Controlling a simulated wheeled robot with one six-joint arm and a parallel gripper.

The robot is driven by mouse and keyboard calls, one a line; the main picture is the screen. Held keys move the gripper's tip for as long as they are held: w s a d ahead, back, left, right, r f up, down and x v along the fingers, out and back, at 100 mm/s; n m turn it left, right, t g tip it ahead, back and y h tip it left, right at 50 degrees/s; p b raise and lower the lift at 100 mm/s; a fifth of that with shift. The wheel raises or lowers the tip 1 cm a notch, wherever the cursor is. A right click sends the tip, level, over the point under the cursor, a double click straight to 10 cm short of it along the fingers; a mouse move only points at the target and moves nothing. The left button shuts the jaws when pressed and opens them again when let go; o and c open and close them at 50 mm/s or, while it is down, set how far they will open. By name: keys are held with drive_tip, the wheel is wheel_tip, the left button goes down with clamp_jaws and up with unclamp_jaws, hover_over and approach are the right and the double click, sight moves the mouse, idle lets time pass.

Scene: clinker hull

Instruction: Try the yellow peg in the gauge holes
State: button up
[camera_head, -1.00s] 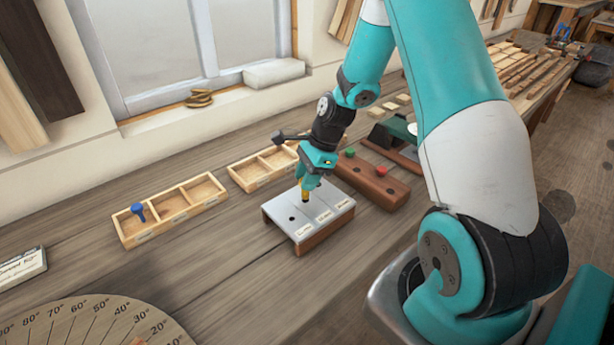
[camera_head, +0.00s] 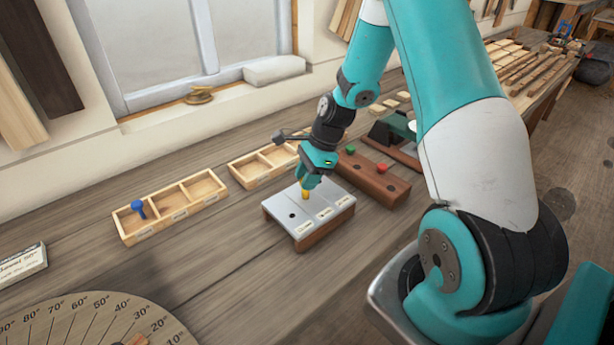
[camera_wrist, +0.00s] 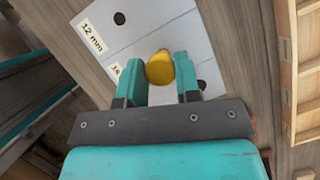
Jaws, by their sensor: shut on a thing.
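My gripper (camera_head: 309,181) is shut on the yellow peg (camera_head: 306,194) and holds it upright over the middle of the gauge. The gauge (camera_head: 336,200) is a pale metal plate with holes on a brown wooden base. The peg's lower end covers the middle hole; I cannot tell how far it is in. In the wrist view the peg's rounded top (camera_wrist: 160,68) sits between the two teal fingers. One open hole (camera_wrist: 119,18) lies beside a "12 mm" label, and another hole (camera_wrist: 202,84) lies right of the fingers. A label starting "16" is partly hidden.
A compartment tray (camera_head: 159,234) holding a blue peg (camera_head: 138,208) stands left; a second tray (camera_head: 258,181) stands behind the gauge. A brown block (camera_head: 383,187) with green and red pegs is to the right. An angle dial (camera_head: 75,315) lies front left.

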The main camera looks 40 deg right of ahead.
drive_tip(key=shift+f, duration=0.25)
drive_tip(key=shift+r, duration=0.1)
drive_tip(key=shift+r+p, duration=1.65)
drive_tip(key=shift+f, duration=0.15)
drive_tip(key=shift+f+b, duration=0.65)
drive_tip(key=shift+f, duration=0.25)
drive_tip(key=shift+f, duration=0.15)
drive_tip(key=shift+f, duration=0.3)
drive_tip(key=shift+f, duration=0.25)
